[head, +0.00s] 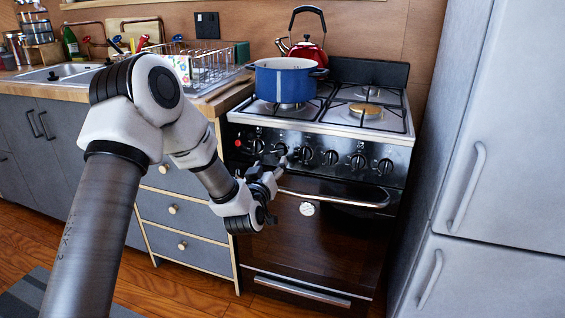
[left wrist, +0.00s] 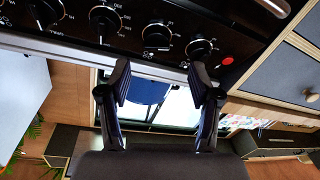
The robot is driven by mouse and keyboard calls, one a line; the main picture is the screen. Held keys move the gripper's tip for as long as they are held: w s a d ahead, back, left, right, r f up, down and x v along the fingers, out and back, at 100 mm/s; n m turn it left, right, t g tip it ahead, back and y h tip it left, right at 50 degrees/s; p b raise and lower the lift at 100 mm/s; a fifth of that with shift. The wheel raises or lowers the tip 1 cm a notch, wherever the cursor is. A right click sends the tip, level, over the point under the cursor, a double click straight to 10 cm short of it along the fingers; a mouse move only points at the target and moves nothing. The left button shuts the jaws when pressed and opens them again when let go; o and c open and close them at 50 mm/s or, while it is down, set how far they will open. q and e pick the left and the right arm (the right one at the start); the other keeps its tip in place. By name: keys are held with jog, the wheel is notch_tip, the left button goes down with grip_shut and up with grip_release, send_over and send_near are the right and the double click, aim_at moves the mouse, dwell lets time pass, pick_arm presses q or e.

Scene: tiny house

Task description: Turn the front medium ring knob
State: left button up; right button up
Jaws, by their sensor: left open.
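The black stove (head: 320,135) carries a row of several dark round control knobs (head: 331,157) on its front panel. Their labels are too small to tell which one is the front medium ring knob. My right gripper is out of view.
The oven door handle (head: 340,198) runs just below the knobs. A blue pot (head: 283,82) and a red kettle (head: 306,50) stand on the hob. Drawers (head: 180,208) are on the left, and a grey fridge (head: 500,150) is on the right.

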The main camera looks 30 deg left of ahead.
aim_at(278, 152)
pick_arm(q)
jog(key=x, duration=0.3)
jog(key=b+x, duration=0.1)
jog(key=x, duration=0.3)
jog(key=shift+w+d, duration=0.2)
jog(key=shift+r, duration=0.1)
jog(key=c, duration=1.1)
